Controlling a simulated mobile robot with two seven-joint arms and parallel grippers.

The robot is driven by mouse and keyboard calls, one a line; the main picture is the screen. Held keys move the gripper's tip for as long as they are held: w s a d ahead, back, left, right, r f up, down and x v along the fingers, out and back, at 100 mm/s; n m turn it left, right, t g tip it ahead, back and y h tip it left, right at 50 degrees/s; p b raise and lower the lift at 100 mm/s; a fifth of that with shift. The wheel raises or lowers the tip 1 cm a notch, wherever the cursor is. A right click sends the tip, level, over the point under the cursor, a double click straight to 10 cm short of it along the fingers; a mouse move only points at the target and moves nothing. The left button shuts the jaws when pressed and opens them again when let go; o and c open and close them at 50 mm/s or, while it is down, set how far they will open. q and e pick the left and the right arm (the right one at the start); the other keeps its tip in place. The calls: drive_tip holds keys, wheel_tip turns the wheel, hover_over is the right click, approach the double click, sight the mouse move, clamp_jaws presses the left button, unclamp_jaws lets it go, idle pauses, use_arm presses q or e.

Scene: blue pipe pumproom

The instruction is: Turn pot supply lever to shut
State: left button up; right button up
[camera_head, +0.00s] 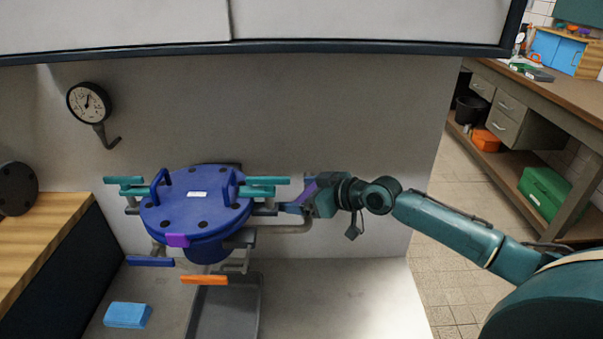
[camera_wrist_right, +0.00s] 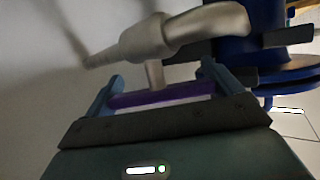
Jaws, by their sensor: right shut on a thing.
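A blue round pot (camera_head: 195,205) with a bolted lid and two blue handles stands against the grey wall. A purple lever (camera_head: 308,192) is at the right end of the piping beside the pot. My right gripper (camera_head: 299,201) comes in from the right and is at this lever. In the right wrist view, the purple lever (camera_wrist_right: 162,95) lies across between the two blue fingers of the gripper (camera_wrist_right: 160,86), which is shut on it. A grey pipe with a stem rises behind the lever there. No label shows on the lever. My left gripper is not in view.
Teal levers (camera_head: 264,181), a dark blue lever (camera_head: 150,261) and an orange lever (camera_head: 204,280) surround the pot. A gauge (camera_head: 88,102) is on the wall. A blue block (camera_head: 127,315) and a grey tray (camera_head: 226,317) lie below.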

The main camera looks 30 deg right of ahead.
drive_tip(key=m+h+p, duration=0.1)
drive_tip(key=p, duration=0.1)
drive_tip(key=m+t+h+p, duration=0.1)
drive_tip(key=p, duration=0.1)
drive_tip(key=shift+r, duration=0.3)
drive_tip(key=shift+d+f+m+h+p, duration=0.1)
drive_tip(key=shift+f+m+h+p, duration=0.05)
drive_tip(key=shift+m+h+p, duration=0.65)
drive_tip(key=shift+w+d+f+m+t+h, duration=0.1)
drive_tip(key=shift+m+t+h, duration=0.1)
drive_tip(key=shift+m+h, duration=0.35)
drive_tip(key=shift+f+m+t+h, duration=0.1)
drive_tip(key=shift+m+t+h, duration=0.1)
drive_tip(key=shift+m+h, duration=0.35)
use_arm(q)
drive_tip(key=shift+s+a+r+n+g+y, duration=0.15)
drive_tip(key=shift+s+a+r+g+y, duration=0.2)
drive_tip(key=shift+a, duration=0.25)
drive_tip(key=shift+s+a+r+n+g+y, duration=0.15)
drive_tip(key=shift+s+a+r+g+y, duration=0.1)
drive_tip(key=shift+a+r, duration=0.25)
use_arm(e)
drive_tip(key=shift+d+m+h, duration=0.2)
drive_tip(key=shift+m+h, duration=0.45)
drive_tip(key=shift+h, duration=0.3)
drive_tip(key=shift+d+m+h, duration=0.15)
drive_tip(key=shift+m+h, duration=0.5)
drive_tip(key=shift+h, duration=0.3)
drive_tip(key=o, duration=0.7)
